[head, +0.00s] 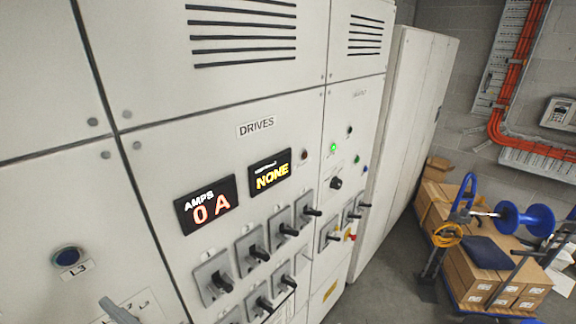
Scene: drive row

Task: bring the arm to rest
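Neither of my grippers shows in the head view, and no part of my arms can be made out. The white drive cabinet (225,130) fills the left and middle. Its "DRIVES" panel has a display reading "AMPS 0 A" (207,205) and a display reading "NONE" (270,174). Below them are rows of grey switches with dark handles, such as one switch (214,279). A green lamp (333,147) is lit on the panel to the right. A grey handle (118,311) is cut off at the bottom left edge, beside a labelled plate.
A blue-handled cart (468,192) with cardboard boxes (478,275) and a blue spool (524,220) stands at the right. Orange cables (503,112) run along the grey wall. Grey floor (385,275) is open between cabinet and cart.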

